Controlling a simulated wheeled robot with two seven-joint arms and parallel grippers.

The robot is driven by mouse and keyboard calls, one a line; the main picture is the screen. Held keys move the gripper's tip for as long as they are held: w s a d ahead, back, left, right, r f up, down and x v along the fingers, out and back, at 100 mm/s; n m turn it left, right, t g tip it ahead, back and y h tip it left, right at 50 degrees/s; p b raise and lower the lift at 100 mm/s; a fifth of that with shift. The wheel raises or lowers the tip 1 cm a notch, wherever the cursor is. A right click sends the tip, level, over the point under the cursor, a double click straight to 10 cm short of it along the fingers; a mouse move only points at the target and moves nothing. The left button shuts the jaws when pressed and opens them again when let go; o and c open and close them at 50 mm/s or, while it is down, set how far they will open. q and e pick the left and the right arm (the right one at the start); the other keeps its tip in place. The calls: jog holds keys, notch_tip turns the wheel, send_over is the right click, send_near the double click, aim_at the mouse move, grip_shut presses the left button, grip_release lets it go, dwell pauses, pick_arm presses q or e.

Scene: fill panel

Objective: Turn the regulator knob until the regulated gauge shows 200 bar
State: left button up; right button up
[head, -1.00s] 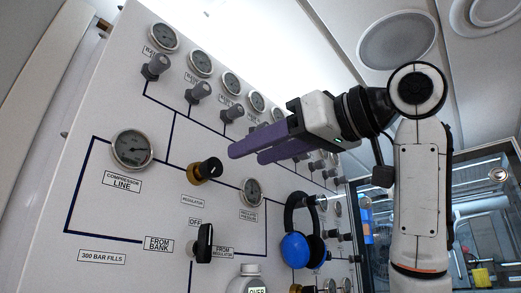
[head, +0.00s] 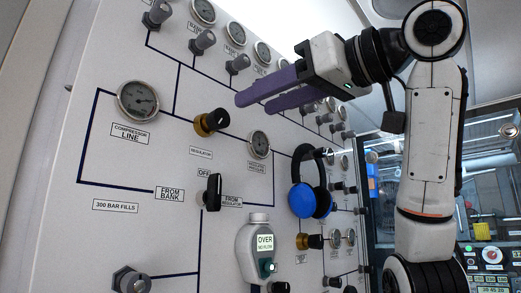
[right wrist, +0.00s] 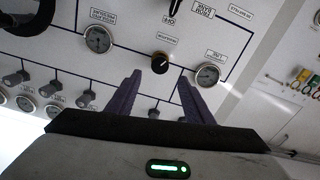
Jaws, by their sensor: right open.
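The regulator knob (head: 211,122) is black with a brass collar and sits on the white panel, labelled REGULATOR. It also shows in the right wrist view (right wrist: 160,63), just beyond and between the fingertips. The regulated gauge (head: 259,145) is a small round dial to the right of the knob; its reading is too small to tell. It also shows in the right wrist view (right wrist: 98,38). My right gripper (head: 256,102) is open and empty, its purple fingers apart from the knob, up and right of it in the head view. My left gripper is not in view.
The compressor line gauge (head: 138,100) is left of the knob. A black selector lever (head: 213,191) is below. Blue headphones (head: 309,187) hang on the right, and a white meter (head: 258,250) reading OVER is below. Several grey valves (head: 202,41) line the top.

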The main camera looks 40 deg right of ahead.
aim_at(223, 117)
dwell(0.3)
jog(key=w+m, duration=0.1)
jog(key=w, duration=0.2)
jog(key=w+m+y+p, duration=0.1)
jog(key=w+m, duration=0.1)
jog(key=w, duration=0.1)
jog(key=w+m+p, duration=0.1)
jog(key=w, duration=0.3)
jog(key=shift+a+r+m+y, duration=0.2)
jog(key=shift+a+m+y, duration=0.1)
